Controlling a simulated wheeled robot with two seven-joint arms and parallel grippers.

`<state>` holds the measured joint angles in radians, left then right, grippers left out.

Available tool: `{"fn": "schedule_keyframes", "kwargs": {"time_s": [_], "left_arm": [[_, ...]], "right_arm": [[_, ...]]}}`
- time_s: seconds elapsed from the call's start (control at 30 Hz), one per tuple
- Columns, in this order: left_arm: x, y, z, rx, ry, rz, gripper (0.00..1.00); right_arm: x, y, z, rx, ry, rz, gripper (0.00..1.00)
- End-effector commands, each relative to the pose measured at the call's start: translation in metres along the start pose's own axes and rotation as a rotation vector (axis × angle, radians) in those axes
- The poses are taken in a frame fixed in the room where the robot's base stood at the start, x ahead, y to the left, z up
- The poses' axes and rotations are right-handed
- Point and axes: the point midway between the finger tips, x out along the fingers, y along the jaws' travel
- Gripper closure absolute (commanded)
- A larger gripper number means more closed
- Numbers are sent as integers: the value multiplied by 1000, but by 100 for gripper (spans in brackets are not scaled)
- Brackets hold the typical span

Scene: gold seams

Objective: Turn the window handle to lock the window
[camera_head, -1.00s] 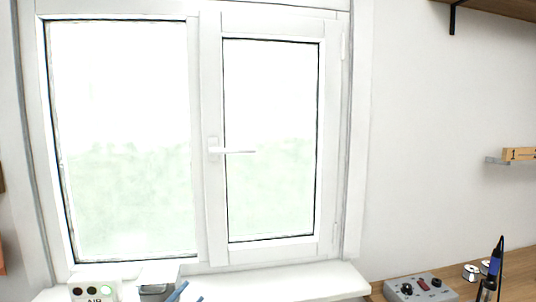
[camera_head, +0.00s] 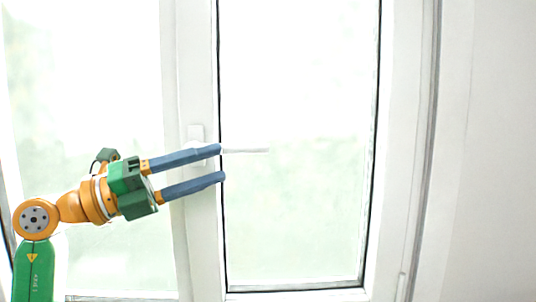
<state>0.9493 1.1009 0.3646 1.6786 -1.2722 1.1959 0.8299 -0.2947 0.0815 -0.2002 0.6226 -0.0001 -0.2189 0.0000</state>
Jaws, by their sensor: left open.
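The white window handle (camera_head: 245,150) points horizontally to the right from its base plate (camera_head: 196,133) on the frame of the right-hand window sash (camera_head: 202,240). The sash looks closed against the frame. My left gripper (camera_head: 222,163) comes in from the left, with two blue-grey fingers spread apart and empty. The upper fingertip overlaps the handle near its base in the picture, and the lower finger is below the handle. I cannot tell whether the upper finger touches the handle or is in front of it. The fingers hide part of the handle's inner end. My right gripper is not in view.
The left window pane (camera_head: 90,60) is behind my left arm. A plain white wall (camera_head: 495,150) is at the right. The space in front of the right pane (camera_head: 300,220) is clear.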

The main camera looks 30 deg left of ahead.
Motion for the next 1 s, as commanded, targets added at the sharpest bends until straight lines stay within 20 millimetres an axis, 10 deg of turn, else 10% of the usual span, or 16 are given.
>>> {"fn": "schedule_keyframes", "kwargs": {"time_s": [0.73,0.93,1.0], "left_arm": [[65,-3,2,38,-18,25,49],[65,-3,2,38,-18,25,98],[65,-3,2,38,-18,25,100]], "right_arm": [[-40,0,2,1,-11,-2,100],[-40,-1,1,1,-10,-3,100],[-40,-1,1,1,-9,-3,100]]}}
